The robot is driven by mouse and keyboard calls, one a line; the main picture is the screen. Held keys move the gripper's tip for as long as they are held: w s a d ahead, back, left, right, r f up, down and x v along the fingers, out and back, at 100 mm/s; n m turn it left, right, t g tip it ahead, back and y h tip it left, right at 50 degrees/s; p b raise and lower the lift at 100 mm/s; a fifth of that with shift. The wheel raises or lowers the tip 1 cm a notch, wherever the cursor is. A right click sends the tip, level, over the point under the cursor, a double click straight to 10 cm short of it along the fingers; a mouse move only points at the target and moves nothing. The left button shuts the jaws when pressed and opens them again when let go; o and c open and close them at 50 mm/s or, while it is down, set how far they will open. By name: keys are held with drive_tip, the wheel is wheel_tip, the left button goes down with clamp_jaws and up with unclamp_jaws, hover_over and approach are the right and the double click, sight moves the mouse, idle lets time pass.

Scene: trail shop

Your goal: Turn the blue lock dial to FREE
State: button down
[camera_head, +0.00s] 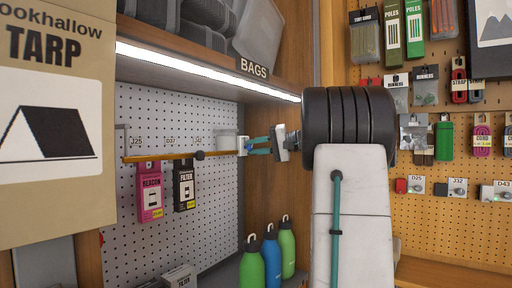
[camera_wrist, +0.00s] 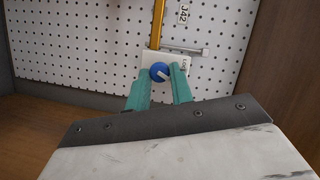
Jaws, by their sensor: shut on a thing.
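The blue lock dial (camera_wrist: 160,72) sits on a small white lock block (camera_wrist: 149,60) at the end of the yellow rail in the wrist view. A pale pointer bar crosses its face, slanting down to the right. Small lettering beside the dial is too small to read surely, and I see no FREE mark. My gripper (camera_wrist: 161,80) has its teal fingers on either side of the dial, shut on it. In the head view my gripper (camera_head: 258,146) reaches left to the white lock block (camera_head: 243,146); the dial itself is hidden there.
The yellow rail (camera_head: 180,156) carries a pink BEACON pack (camera_head: 150,192) and a black FILTER pack (camera_head: 184,187). Green and blue bottles (camera_head: 271,258) stand on the shelf below my gripper. A wooden side panel (camera_head: 262,190) is close behind. A TARP box (camera_head: 55,130) fills the near left.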

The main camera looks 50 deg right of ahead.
drive_tip(key=shift+f+m+t+y, duration=0.15)
drive_tip(key=shift+m+t+y, duration=0.15)
drive_tip(key=shift+m, duration=0.55)
drive_tip(key=shift+f+m+t+y, duration=0.1)
drive_tip(key=shift+m+t+y, duration=0.15)
drive_tip(key=shift+m, duration=0.6)
drive_tip(key=c, duration=1.3)
unclamp_jaws()
drive_tip(key=shift+o, duration=0.2)
drive_tip(key=shift+d, duration=0.1)
drive_tip(key=v, duration=0.7)
drive_tip(key=shift+s, duration=0.35)
drive_tip(key=shift+d, duration=0.15)
